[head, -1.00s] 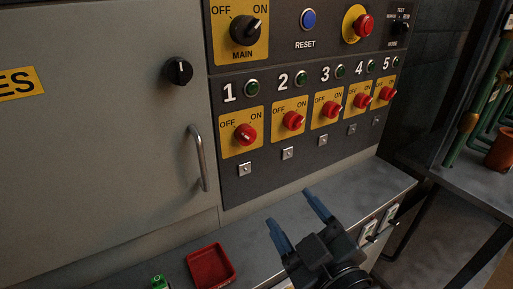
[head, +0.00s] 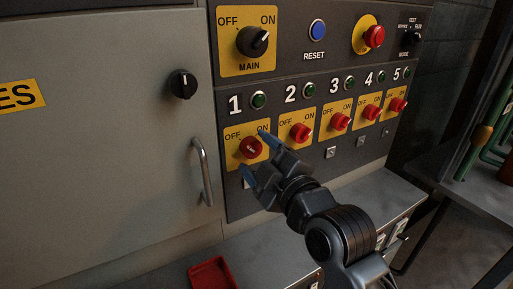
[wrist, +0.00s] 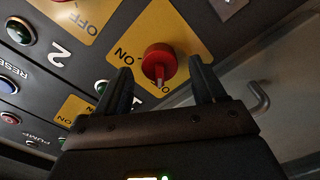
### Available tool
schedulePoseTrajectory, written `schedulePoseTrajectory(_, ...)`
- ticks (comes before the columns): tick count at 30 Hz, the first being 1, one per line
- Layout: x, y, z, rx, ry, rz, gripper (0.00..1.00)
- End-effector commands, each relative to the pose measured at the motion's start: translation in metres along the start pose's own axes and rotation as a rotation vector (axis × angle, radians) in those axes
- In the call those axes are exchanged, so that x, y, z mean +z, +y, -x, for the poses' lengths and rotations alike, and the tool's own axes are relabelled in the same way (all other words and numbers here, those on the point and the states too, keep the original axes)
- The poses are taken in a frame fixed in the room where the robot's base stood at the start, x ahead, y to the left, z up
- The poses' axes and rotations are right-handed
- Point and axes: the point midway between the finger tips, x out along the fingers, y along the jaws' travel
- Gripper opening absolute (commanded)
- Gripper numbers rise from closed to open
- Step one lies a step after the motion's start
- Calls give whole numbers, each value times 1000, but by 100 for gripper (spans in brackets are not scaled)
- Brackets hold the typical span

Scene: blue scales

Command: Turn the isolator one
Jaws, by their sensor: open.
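The isolator one knob (head: 251,148) is red, on a yellow OFF/ON plate (head: 233,134) under the number 1 on the dark panel. Its pointer direction is hard to make out. My gripper (head: 256,157) is in front of it with its two blue-grey fingers spread. In the wrist view the red knob (wrist: 159,62) shows between the two fingers (wrist: 162,88), slightly beyond their tips, with a gap on each side. The gripper is open and holds nothing. One finger hides part of the plate near ON in the head view.
Red isolator knob two (head: 300,132) is close on the right, with more knobs beyond it. The cabinet door handle (head: 203,170) is to the left. A grey ledge (head: 255,245) with a red tray (head: 212,274) lies below.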

Motion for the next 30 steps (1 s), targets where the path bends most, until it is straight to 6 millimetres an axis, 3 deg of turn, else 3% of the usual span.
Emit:
schedulePoseTrajectory(12,0,0,-11,1,0,0,69)
schedulePoseTrajectory(30,0,0,-11,1,0,0,13)
